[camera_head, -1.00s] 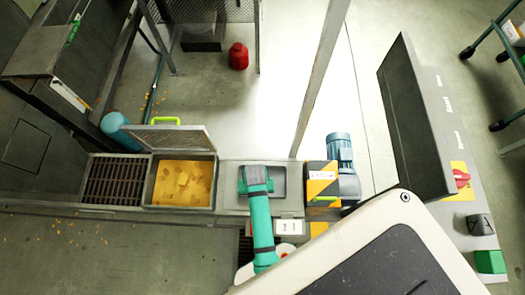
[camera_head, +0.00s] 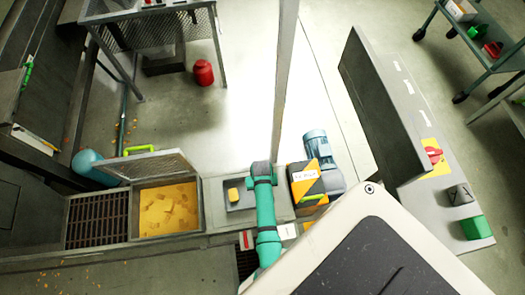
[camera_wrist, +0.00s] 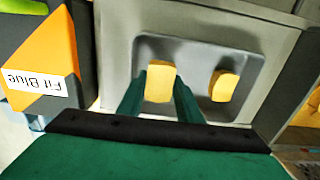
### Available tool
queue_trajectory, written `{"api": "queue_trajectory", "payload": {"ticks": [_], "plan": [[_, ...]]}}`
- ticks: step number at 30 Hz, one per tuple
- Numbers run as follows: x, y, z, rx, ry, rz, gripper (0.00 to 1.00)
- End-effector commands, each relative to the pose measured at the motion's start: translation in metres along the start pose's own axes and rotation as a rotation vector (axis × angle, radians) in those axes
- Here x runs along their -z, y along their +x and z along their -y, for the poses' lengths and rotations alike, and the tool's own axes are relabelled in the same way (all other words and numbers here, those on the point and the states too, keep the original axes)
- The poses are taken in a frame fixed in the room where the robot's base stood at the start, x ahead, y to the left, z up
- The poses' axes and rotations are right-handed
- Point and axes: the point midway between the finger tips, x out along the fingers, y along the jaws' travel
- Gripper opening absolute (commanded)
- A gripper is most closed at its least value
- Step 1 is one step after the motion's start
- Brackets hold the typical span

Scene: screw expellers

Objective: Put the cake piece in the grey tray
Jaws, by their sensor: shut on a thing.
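The grey tray (camera_head: 241,206) is a shallow basin set in the machine top. It also shows in the wrist view (camera_wrist: 200,50). My gripper (camera_wrist: 160,92) is shut on a yellow cake piece (camera_wrist: 160,80), held between the two green fingers over the tray. Another yellow cake piece (camera_wrist: 223,86) lies in the tray, to the right of the held one in the wrist view; it also shows in the head view (camera_head: 233,195). In the head view my arm covers the tray's right side, and the fingertips and held piece are hidden.
Left of the tray is an open bin (camera_head: 168,211) of yellow cake with its mesh lid (camera_head: 148,166) raised, then a dark grate (camera_head: 97,220). An orange and black striped box (camera_head: 305,183) and a blue motor (camera_head: 318,148) stand right of the tray.

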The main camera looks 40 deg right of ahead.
Motion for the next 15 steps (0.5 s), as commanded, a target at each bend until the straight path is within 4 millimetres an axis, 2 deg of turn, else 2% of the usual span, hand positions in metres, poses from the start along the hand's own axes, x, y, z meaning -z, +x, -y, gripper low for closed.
{"api": "queue_trajectory", "payload": {"ticks": [9, 15], "plan": [[0.015, 0.02, -0.008, 0.0, 0.0, 0.0, 0.1], [0.014, 0.045, -0.007, 0.0, -0.001, 0.002, 0.1]]}}
